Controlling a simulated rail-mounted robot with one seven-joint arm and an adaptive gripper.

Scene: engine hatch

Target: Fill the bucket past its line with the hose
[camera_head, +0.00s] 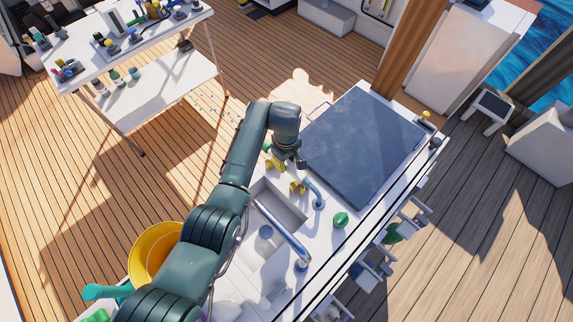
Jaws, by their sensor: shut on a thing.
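A yellow bucket (142,257) stands at lower left beside the counter, partly hidden by my arm. I cannot make out its fill line or any water in it. My gripper (283,163) is over the counter between the sink (281,204) and the dark hatch panel. It is shut on a small yellow piece (275,166), mostly hidden at the fingers; I cannot tell what it is. Another yellow fitting (297,188) sits just to its lower right. No hose is clearly identifiable.
The dark square hatch panel (363,143) covers the counter's far part. A green round object (340,220) sits on the counter's right edge. A teal object (106,292) lies near the bucket. A white table (130,50) with tools stands at upper left; open deck lies between.

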